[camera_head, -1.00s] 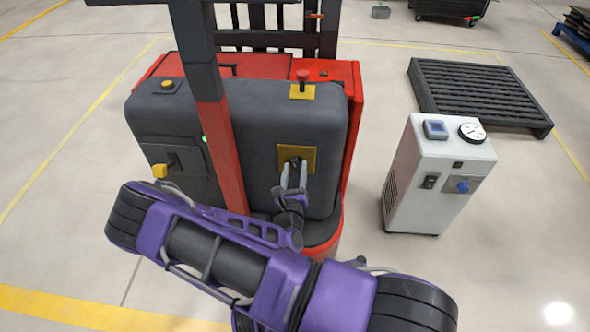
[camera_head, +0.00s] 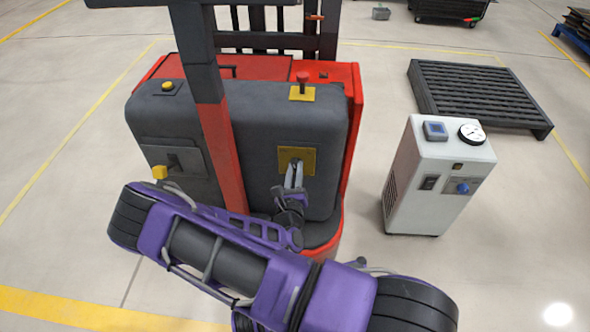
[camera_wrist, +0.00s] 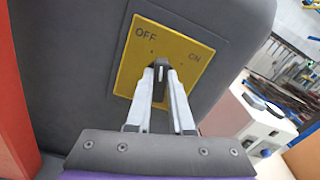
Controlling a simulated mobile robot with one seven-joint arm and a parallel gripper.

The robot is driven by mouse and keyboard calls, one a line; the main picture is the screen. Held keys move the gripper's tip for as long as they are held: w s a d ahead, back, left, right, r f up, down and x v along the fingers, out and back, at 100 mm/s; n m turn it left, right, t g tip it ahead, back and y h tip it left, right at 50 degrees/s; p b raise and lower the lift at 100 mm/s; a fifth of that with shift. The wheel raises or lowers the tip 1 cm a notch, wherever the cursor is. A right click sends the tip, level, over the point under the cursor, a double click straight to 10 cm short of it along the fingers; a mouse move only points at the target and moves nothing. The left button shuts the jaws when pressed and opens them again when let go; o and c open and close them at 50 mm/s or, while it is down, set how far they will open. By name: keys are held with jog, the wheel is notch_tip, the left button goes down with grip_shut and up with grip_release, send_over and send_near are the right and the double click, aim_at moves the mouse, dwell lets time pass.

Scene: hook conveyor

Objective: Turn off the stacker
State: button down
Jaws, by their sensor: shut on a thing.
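The stacker (camera_head: 235,135) stands in front of me, with a dark grey body, red sides and a mast. A yellow switch plate (camera_head: 283,158) is on its right front; in the wrist view the plate (camera_wrist: 150,40) reads OFF at upper left and ON at right. A small black knob (camera_wrist: 161,69) stands out from the plate. My gripper (camera_head: 295,167) is shut on this knob, one pale finger on each side. In the wrist view my gripper (camera_wrist: 162,78) hides part of the knob, and which label it points to is hard to tell.
A red button (camera_head: 303,79) on a yellow base is on the stacker's top right. A white machine (camera_head: 437,178) with a gauge stands to the right, before a black pallet (camera_head: 475,88). Clear floor lies between stacker and machine.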

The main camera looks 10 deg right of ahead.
jog(key=shift+r+n+p, duration=0.3)
jog(key=shift+n+p, duration=0.6)
jog(key=shift+p, duration=0.1)
jog(key=shift+f+n+p, duration=0.2)
jog(key=shift+n+p, duration=0.2)
jog(key=shift+n, duration=0.35)
jog(key=shift+f+n+p, duration=0.15)
jog(key=shift+n+p, duration=0.2)
jog(key=shift+n, duration=0.4)
jog(key=c, duration=0.8)
grip_release()
jog(key=shift+a, duration=0.1)
jog(key=shift+s, duration=0.1)
jog(key=v, duration=1.7)
jog(key=shift+p, duration=0.4)
jog(key=shift+r, duration=0.1)
